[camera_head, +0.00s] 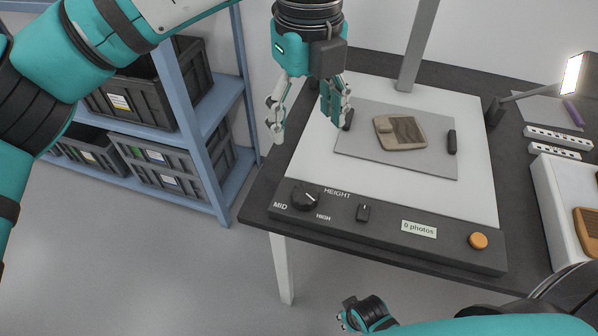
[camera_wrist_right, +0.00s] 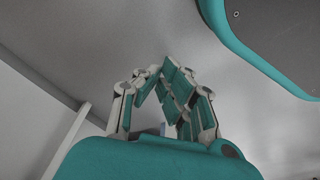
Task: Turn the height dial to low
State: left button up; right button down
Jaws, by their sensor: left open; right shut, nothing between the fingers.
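The height dial (camera_head: 305,196) is a black round knob at the left of the copy stand's dark front panel (camera_head: 390,235). MID is printed to its left, HIGH to its lower right and HEIGHT at its upper right; I see no LOW label. A small pale mark shows on the knob, but I cannot tell which setting it points at. My left gripper (camera_head: 310,128) is open and empty, fingers down, above and behind the dial, apart from it. My right gripper (camera_head: 350,316) is low in front of the table; its fingers are shut and empty in the right wrist view (camera_wrist_right: 165,90).
A sherd (camera_head: 401,132) lies on the grey board (camera_head: 440,168) of the stand. A small switch (camera_head: 363,212), a "0 photos" display (camera_head: 419,229) and an orange button (camera_head: 478,241) share the panel. A blue shelf (camera_head: 190,120) with dark crates stands left. A lamp (camera_head: 570,76) stands right.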

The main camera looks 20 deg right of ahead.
aim_at(306, 194)
pick_arm(q)
jog(key=f, duration=0.5)
jog(key=f+b, duration=0.1)
jog(key=f, duration=1)
jog(key=shift+s+d+f, duration=0.1)
jog(key=shift+s+f, duration=0.25)
jog(key=shift+f, duration=0.05)
pick_arm(e)
jog(key=r, duration=0.1)
jog(key=w+r, duration=0.1)
jog(key=r, duration=0.3)
jog(key=shift+w+a+r, duration=0.1)
jog(key=shift+w, duration=0.15)
pick_arm(q)
jog(key=shift+b, duration=0.3)
jog(key=c, duration=1.2)
